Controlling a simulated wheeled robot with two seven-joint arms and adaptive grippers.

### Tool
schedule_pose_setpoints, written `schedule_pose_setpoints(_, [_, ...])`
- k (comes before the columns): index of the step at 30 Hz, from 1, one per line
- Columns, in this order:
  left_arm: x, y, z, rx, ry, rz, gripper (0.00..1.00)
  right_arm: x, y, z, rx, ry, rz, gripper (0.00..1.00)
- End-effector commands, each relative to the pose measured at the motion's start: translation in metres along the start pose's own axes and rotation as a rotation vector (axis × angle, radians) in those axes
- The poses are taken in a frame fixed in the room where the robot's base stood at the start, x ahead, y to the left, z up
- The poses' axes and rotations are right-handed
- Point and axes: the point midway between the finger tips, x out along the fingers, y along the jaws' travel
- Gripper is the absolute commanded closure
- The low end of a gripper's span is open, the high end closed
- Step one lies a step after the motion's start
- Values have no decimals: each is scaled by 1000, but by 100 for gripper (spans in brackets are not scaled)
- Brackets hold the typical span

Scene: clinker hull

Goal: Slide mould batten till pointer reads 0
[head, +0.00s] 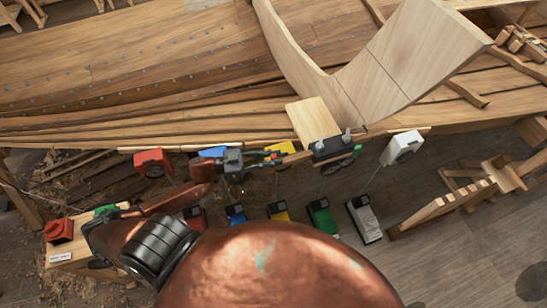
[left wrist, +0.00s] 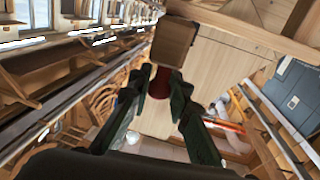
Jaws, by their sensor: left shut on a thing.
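The mould batten (head: 135,149) looks to be the thin pale wooden strip along the hull's near edge, partly hidden behind coloured blocks and my gripper. My left gripper (head: 270,155) reaches in from the left at the strip's middle, beside a yellow block (head: 280,148). In the left wrist view its dark fingers (left wrist: 163,80) are shut on a dark red piece (left wrist: 158,84) below a brown wooden block (left wrist: 173,42). I cannot tell how that piece joins the batten. The pointer and its reading cannot be made out. My right gripper is not in view.
Red (head: 153,162) and white (head: 403,147) blocks flank a dark block (head: 333,150) with silver knobs. Several coloured weights stand below. A pale curved plank (head: 420,50) rises over the hull. A wooden stand (head: 450,205) is at right. Open floor shows at lower right.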

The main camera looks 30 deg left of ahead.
Motion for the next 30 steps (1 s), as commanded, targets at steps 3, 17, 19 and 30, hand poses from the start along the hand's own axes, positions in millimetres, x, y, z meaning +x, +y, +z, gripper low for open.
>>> schedule_pose_setpoints(3, [0,0,0,0,0,0,100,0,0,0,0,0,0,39])
schedule_pose_setpoints(17, [22,-4,0,0,0,0,100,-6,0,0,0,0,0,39])
schedule_pose_setpoints(19, [22,-4,0,0,0,0,100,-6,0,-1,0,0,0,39])
schedule_pose_setpoints(30, [22,-4,0,0,0,0,65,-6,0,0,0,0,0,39])
